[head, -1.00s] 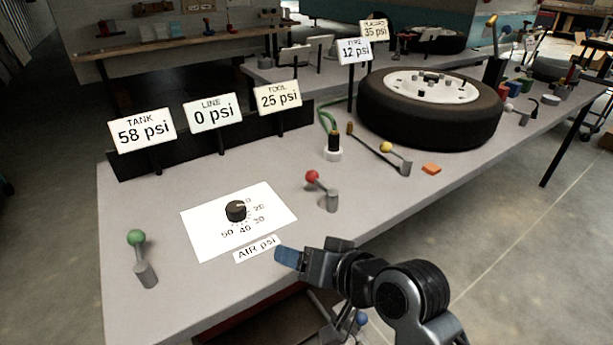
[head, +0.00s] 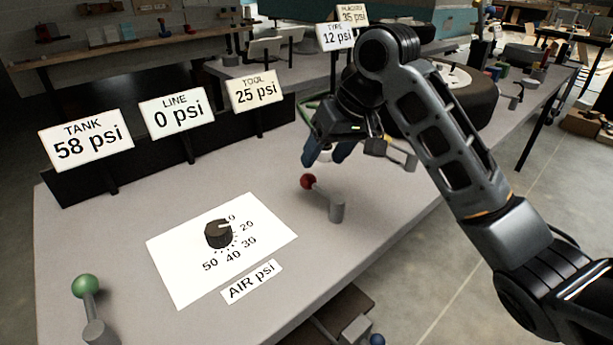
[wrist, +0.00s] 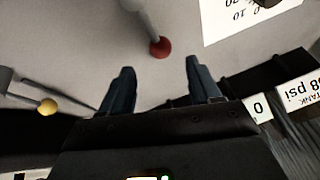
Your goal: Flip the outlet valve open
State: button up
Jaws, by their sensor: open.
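A lever with a red ball (head: 308,181) on a grey post (head: 337,208) stands on the bench, its ball toward the back left. My gripper (head: 325,157) is open and empty just above and behind the red ball. In the wrist view the red ball (wrist: 160,47) lies between and just beyond the spread blue fingertips (wrist: 160,66), apart from both. A green-ball lever (head: 85,287) stands at the front left. A yellow-ball lever (wrist: 48,106) shows at the left of the wrist view; my arm partly hides it in the head view. No label shows which lever is the outlet valve.
A black dial (head: 218,233) sits on a white card (head: 175,270) left of the red lever. Signs read TANK 58 psi (head: 86,140), LINE 0 psi (head: 172,112) and TOOL 25 psi (head: 257,90). A tire (head: 483,105) is partly behind my arm.

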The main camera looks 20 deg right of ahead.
aim_at(312, 177)
jog(key=x, duration=0.7)
jog(key=shift+w+a+f+b, duration=0.1)
jog(key=shift+f+b, duration=0.15)
jog(key=shift+b, duration=0.15)
grip_shut()
